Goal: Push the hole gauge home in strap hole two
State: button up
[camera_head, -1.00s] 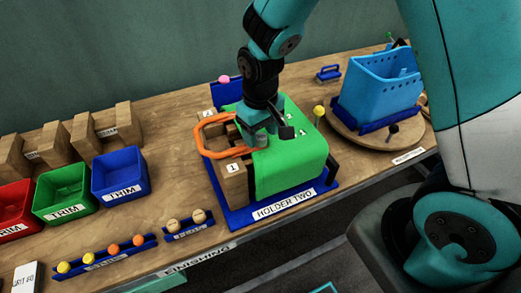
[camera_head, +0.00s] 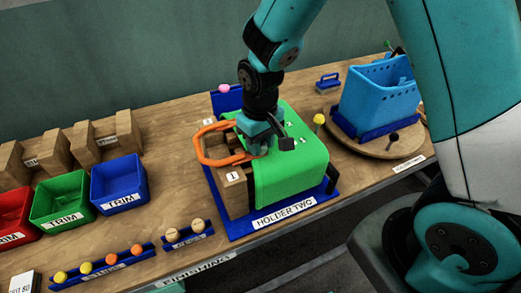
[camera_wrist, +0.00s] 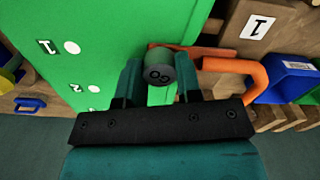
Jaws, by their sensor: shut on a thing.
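My gripper (camera_head: 262,135) is shut on the grey hole gauge (camera_head: 257,148), a short cylinder marked GO in the wrist view (camera_wrist: 158,72). It holds the gauge at the left edge of the green moulded part (camera_head: 290,165), beside the orange strap (camera_head: 203,152). In the wrist view the gauge overlaps the strap's end (camera_wrist: 215,52) and the green edge. The gauge's far end is hidden, so I cannot tell whether it is in a hole. Pale round spots on the green face stand beside the numbers 1 (camera_wrist: 72,47) and 2 (camera_wrist: 94,88).
The green part sits over wooden blocks (camera_head: 235,190) in the blue tray labelled HOLDER TWO (camera_head: 240,228). Trim bins (camera_head: 120,183) and ball racks (camera_head: 105,268) stand left. A blue basket (camera_head: 378,92) on a turntable (camera_head: 385,147) stands right. A yellow-topped pin (camera_head: 318,119) is close right.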

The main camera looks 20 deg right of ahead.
jog(key=shift+r+p, duration=1.1)
jog(key=shift+r, duration=0.35)
jog(key=shift+r+p, duration=1.65)
jog(key=shift+r, duration=0.25)
jog(key=shift+w, duration=0.1)
